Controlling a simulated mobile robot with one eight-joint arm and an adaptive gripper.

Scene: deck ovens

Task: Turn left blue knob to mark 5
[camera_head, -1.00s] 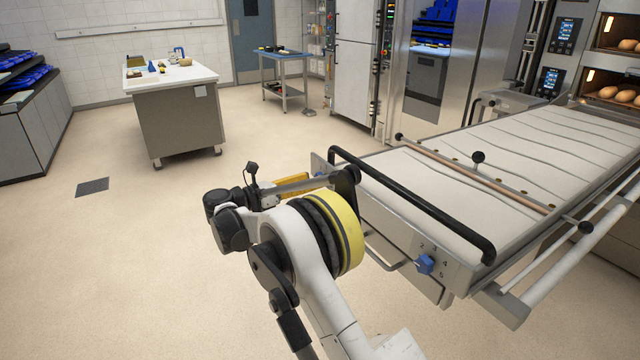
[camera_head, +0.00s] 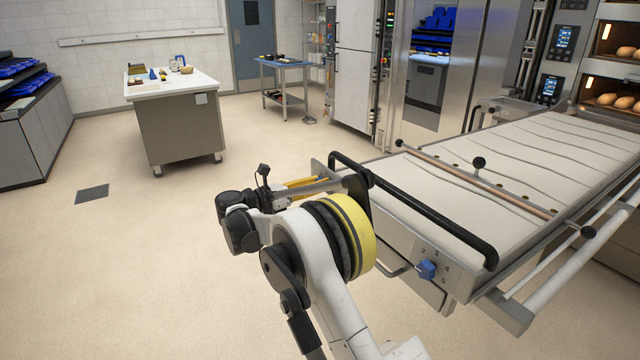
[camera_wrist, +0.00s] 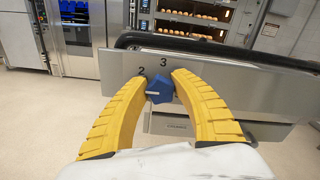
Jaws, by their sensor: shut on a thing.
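The left blue knob (camera_wrist: 160,92) sits on the steel front panel (camera_wrist: 118,72) of the loader in the wrist view. Marks 2 and 3 show above it; other marks are hidden behind the fingers, and I cannot tell its pointed mark clearly. My gripper (camera_wrist: 159,80) has its yellow fingers shut on this knob, one on each side. In the head view my arm hides the left knob, and only part of the yellow fingers shows. A second blue knob (camera_head: 427,269), with marks around it, is farther right on the same panel, clear of my gripper.
A black handle bar (camera_head: 420,212) runs along the loader's front edge above the knobs. The loader's cloth-covered bed (camera_head: 500,165) extends toward ovens with bread at the right. A worktable (camera_head: 180,120) stands at the back left.

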